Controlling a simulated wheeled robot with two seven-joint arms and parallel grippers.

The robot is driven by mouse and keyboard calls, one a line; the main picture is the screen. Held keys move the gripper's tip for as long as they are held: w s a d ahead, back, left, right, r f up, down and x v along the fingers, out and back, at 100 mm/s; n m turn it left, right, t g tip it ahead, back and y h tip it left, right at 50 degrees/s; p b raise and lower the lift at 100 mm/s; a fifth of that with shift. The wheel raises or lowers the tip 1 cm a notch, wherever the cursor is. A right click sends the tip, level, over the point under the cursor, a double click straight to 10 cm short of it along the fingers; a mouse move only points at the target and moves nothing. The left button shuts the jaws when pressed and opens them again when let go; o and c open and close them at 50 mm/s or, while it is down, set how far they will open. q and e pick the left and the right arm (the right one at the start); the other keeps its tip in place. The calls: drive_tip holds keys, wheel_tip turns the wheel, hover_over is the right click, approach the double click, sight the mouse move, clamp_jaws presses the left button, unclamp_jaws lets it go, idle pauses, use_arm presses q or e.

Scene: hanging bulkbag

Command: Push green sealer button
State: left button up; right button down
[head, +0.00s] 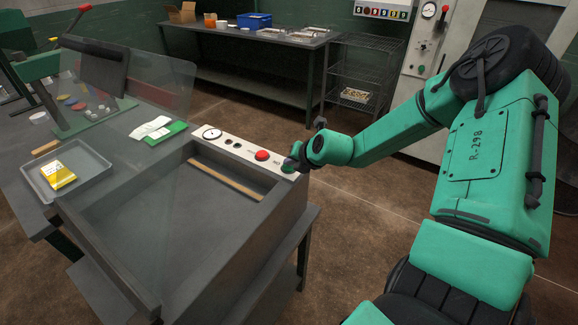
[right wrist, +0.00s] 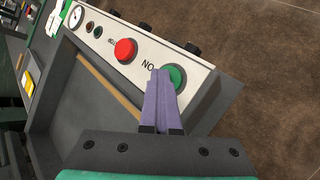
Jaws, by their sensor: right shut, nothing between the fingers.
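The sealer (head: 190,215) is a grey open box with a raised clear lid (head: 140,78). A white control strip on its far edge carries a gauge, small dark knobs, a red button (head: 262,155) and a green button (head: 289,166) at the right end. In the right wrist view the green button (right wrist: 174,76) lies right beside the tips of my shut, empty right gripper (right wrist: 164,74). In the head view the right gripper (head: 293,158) is at the green button and partly hides it. I cannot tell whether the fingers touch it. My left gripper is not in view.
A grey tray (head: 97,158) with a yellow packet (head: 58,174) sits left of the sealer. A green and white pad (head: 165,133) lies behind it. A back bench (head: 255,85) holds boxes and trays. Floor (head: 375,225) is clear to the right.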

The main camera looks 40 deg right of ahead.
sight(290, 169)
drive_tip(key=shift+r+p, duration=0.25)
drive_tip(key=shift+p, duration=0.05)
wheel_tip(290, 169, up, 6)
drive_tip(key=p, duration=0.5)
drive_tip(key=shift+r, duration=0.2)
drive_tip(key=shift+f, duration=0.1)
